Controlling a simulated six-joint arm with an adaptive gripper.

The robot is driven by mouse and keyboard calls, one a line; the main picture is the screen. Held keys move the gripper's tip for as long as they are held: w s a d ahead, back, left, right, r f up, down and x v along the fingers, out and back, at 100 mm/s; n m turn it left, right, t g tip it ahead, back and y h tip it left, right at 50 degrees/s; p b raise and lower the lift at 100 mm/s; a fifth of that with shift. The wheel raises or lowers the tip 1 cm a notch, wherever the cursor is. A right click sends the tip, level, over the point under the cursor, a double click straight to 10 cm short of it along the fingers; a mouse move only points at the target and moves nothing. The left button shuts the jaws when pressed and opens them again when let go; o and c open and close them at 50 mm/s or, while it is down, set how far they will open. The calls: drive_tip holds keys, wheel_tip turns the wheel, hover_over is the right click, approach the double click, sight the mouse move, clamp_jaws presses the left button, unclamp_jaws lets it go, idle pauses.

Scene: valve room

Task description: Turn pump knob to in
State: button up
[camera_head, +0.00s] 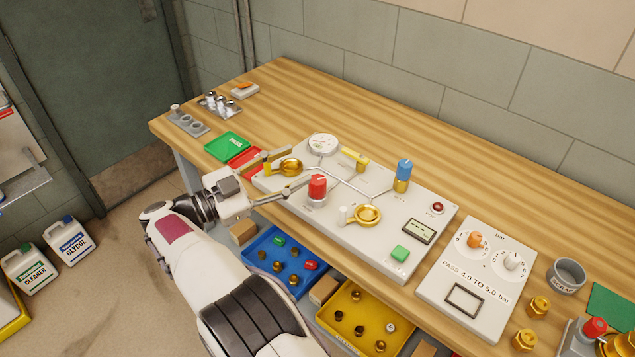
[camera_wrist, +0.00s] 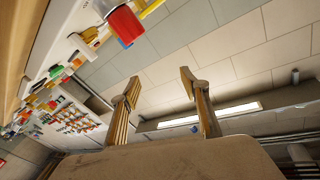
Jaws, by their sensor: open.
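A red knob (camera_head: 318,186) stands on a pale base on the white valve panel (camera_head: 391,257); labels are too small to read, so I cannot tell for certain that it is the pump knob. A blue knob (camera_head: 403,171) on a brass body stands farther right on the panel. My gripper (camera_head: 301,168) is open at the panel's left end, its fingers apart, one close to the red knob. Whether it touches cannot be told. In the wrist view my gripper (camera_wrist: 162,81) has nothing between its fingers, and a red knob (camera_wrist: 124,24) lies beyond them at the upper left.
The panel also carries a round gauge (camera_head: 323,144), a yellow lever (camera_head: 355,158), brass rings, a small display (camera_head: 419,231) and a green button (camera_head: 400,253). A second panel with two dials (camera_head: 478,272) stands to the right. Blue and yellow bins sit below the bench edge.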

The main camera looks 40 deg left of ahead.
sight(311, 188)
drive_tip(key=f+m+y, duration=0.1)
drive_tip(key=f+m, duration=0.1)
drive_tip(key=m, duration=0.5)
drive_tip(key=d+f+m+y, duration=0.1)
drive_tip(key=f+m, duration=0.1)
drive_tip(key=m, duration=0.6)
drive_tip(key=s+d+f+m+y, duration=0.1)
drive_tip(key=f+m, duration=0.2)
drive_tip(key=m, duration=0.4)
drive_tip(key=shift+s+m+t+y, duration=0.1)
drive_tip(key=shift+m+t+y, duration=0.2)
drive_tip(key=shift+m+y, duration=0.1)
drive_tip(key=m, duration=0.2)
drive_tip(key=shift+f+m, duration=0.3)
drive_tip(key=shift+m, duration=0.1)
drive_tip(key=shift+a+f+m, duration=0.1)
drive_tip(key=shift+a+m, duration=0.05)
drive_tip(key=shift+m, duration=1.55)
drive_tip(key=shift+w+d, duration=0.15)
drive_tip(key=shift+w, duration=1.8)
drive_tip(key=shift+w+d, duration=0.15)
drive_tip(key=shift+w, duration=1.8)
drive_tip(key=c, duration=1.1)
